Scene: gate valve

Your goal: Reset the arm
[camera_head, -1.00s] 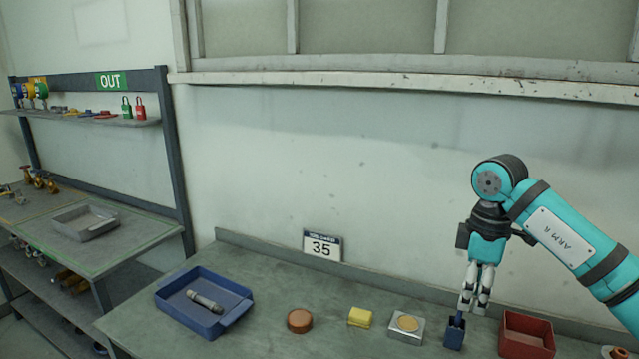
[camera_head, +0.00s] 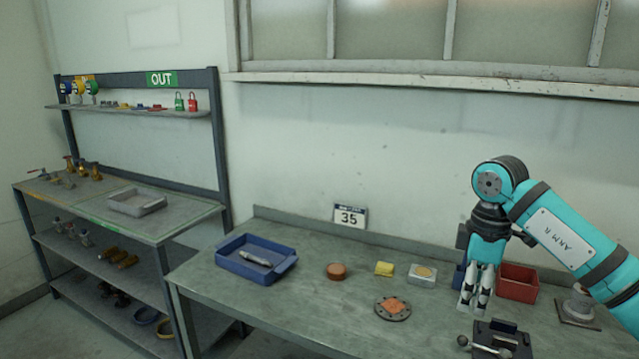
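My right gripper (camera_head: 475,300) hangs fingers down from the teal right arm, above the right part of the workbench (camera_head: 290,312). Its two fingers are close together, and I cannot tell whether they are fully shut. Nothing shows clearly between them. A small blue container (camera_head: 459,276) is partly hidden behind the gripper, with a red bin (camera_head: 517,284) to its right. My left gripper and arm are out of the picture.
A blue tray (camera_head: 224,262) holds a grey cylindrical piece. A brown disc (camera_head: 337,271), yellow block (camera_head: 384,269), square tin (camera_head: 422,274), round flange (camera_head: 393,307) and dark vise-like fixture (camera_head: 502,340) are on the bench. A shelf unit (camera_head: 178,230) stands left.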

